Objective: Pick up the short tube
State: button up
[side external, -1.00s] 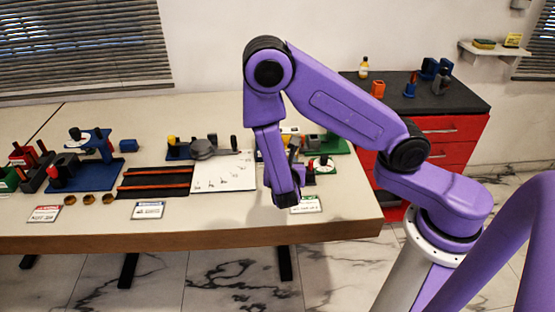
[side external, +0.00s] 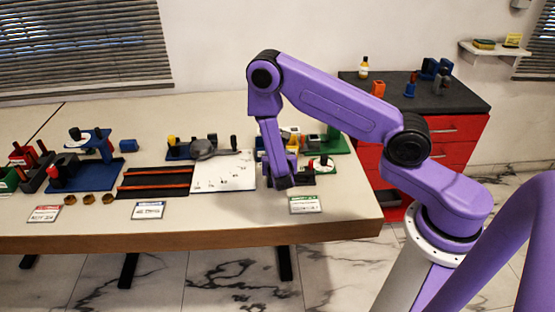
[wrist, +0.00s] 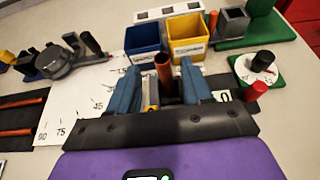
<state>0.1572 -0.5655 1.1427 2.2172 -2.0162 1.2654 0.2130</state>
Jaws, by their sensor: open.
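My gripper (wrist: 158,70) is open, its two blue-grey fingers spread apart in the wrist view. A copper-brown tube (wrist: 163,74) stands upright in the gap between them as seen from the wrist; it looks like the short tube, though I cannot tell for certain. A smaller yellow and silver piece (wrist: 152,94) shows beside it, nearer the left finger. The fingers do not visibly press on either piece. A dark rack (wrist: 222,88) lies behind and right of the fingers. In the side view my gripper (side external: 280,180) is low over the table's right part and hides what is below it.
A blue bin (wrist: 143,40) and a yellow bin (wrist: 187,38) stand beyond the fingers. A green base with a white dial (wrist: 257,68) and a red peg (wrist: 257,91) are at right. A white marked sheet (side external: 222,172) lies at left.

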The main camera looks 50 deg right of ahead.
jog(key=shift+x, duration=2.75)
jog(key=shift+s+d, duration=0.15)
jog(key=shift+s, duration=0.05)
grip_shut()
